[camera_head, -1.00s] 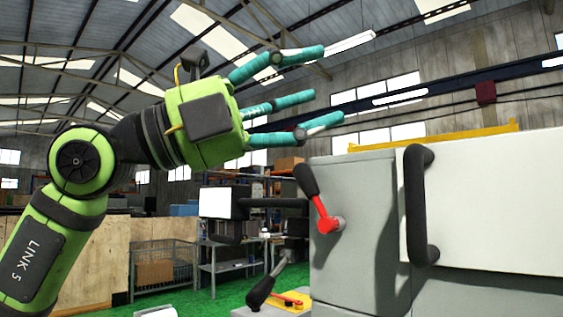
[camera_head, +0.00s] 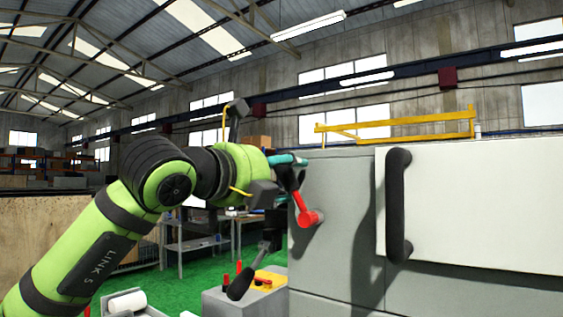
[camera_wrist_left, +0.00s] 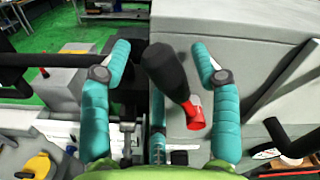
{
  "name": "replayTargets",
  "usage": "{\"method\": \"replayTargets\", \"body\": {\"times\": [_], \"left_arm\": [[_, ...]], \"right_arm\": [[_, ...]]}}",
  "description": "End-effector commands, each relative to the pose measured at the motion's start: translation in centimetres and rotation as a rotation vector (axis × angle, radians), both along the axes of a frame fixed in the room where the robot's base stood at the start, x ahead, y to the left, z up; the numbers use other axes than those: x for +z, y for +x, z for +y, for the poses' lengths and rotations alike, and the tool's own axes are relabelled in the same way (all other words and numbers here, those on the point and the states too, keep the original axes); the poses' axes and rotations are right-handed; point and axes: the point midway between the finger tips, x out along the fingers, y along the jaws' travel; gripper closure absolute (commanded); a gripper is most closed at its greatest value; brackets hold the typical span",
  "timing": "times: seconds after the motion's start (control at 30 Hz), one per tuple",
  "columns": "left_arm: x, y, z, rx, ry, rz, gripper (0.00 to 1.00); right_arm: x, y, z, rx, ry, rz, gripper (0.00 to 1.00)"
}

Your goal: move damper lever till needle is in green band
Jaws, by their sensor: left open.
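The damper lever (camera_head: 307,207) has a red arm and a black grip and is mounted on the grey machine housing (camera_head: 337,215). Its grip tilts up and to the left in the head view. My left gripper (camera_head: 290,161) is at the lever's grip, which it partly hides. In the left wrist view, the teal fingers of my left gripper (camera_wrist_left: 163,60) are spread apart. The lever's black grip (camera_wrist_left: 165,70) stands between them, with gaps on both sides. I cannot make out a needle or green band in these views. My right gripper is not in view.
A white machine cover with a black vertical handle (camera_head: 398,205) is right of the lever. A lower box with another black-knobbed lever (camera_head: 240,284) stands below my gripper. A yellow frame (camera_head: 395,126) sits behind the machine top. Green floor is open behind the box.

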Motion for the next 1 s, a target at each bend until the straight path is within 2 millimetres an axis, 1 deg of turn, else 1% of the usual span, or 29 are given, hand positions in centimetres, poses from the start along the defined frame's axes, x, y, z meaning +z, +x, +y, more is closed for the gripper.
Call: {"method": "replayTargets", "body": {"times": [0.03,0.3,0.33,0.37,0.4,0.47,0.5,0.67,0.83,1.0], "left_arm": [[0.1,0.3,-0.2,0.0,0.001,0.001,0.38],[-0.1,0.4,-0.3,0.0,0.001,-0.001,0.38],[-0.1,0.4,-0.3,0.0,0.001,-0.001,0.42],[-0.1,0.4,-0.3,0.0,0.001,-0.001,0.54],[-0.1,0.4,-0.3,-0.001,0.001,-0.001,0.7],[-0.1,0.4,-0.3,-0.001,0.001,-0.001,0.94],[-0.1,0.4,-0.3,-0.001,0.001,-0.001,1.0],[-0.1,0.3,-0.4,0.0,0.006,-0.006,1.0],[0.3,-0.3,-1.2,-0.003,0.106,-0.082,1.0],[0.9,-0.7,-1.8,-0.002,0.192,-0.144,1.0]], "right_arm": [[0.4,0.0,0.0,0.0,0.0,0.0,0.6],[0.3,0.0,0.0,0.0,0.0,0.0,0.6],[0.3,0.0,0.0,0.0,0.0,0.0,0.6],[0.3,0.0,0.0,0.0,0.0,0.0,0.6],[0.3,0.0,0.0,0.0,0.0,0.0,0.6],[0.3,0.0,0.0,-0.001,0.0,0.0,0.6],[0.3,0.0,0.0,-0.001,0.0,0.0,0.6],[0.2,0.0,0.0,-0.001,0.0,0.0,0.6],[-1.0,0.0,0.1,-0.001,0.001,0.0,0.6],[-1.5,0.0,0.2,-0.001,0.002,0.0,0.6]]}}
